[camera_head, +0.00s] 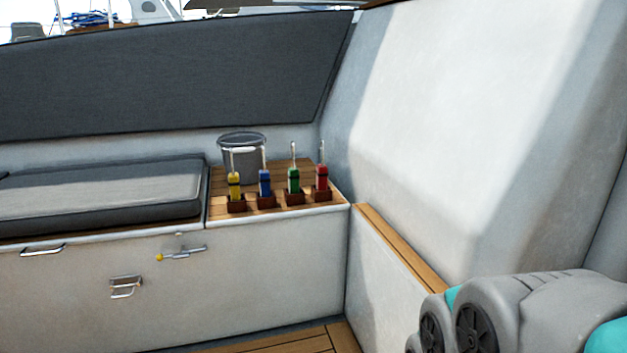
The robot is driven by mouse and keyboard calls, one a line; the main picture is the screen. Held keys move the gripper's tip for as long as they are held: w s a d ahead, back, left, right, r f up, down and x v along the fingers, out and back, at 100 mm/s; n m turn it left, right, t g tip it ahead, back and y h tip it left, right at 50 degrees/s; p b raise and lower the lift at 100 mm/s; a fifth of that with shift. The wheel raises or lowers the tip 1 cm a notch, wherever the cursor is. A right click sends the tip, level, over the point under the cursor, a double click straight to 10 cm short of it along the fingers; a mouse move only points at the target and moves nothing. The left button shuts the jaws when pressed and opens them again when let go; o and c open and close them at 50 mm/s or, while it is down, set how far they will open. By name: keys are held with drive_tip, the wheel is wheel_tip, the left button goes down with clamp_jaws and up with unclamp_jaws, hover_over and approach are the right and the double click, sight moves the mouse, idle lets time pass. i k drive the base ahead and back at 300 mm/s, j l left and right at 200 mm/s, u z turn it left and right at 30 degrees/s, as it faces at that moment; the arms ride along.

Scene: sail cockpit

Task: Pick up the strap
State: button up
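I cannot make out a strap for certain in the head view. Several coloured items with thin pale upright tips stand in brown holders on the wooden ledge: a yellow one (234,186), a blue one (265,183), a green one (293,181) and a red one (321,177). Their exact kind is too small to tell. My arm's grey and teal links fill the lower right corner. My gripper is not in view.
A grey canister (242,157) stands behind the coloured items on the wooden ledge (220,185). A dark cushion (100,193) lies to the left. A metal latch (183,252) with a yellow tip is on the white locker front (240,285). A high white wall (470,130) rises at right.

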sight(323, 174)
drive_tip(key=u, duration=1.45)
drive_tip(key=z, duration=1.3)
drive_tip(key=i+j, duration=0.25)
drive_tip(key=j, duration=0.15)
drive_tip(key=i+j, duration=0.55)
drive_tip(key=j, duration=0.25)
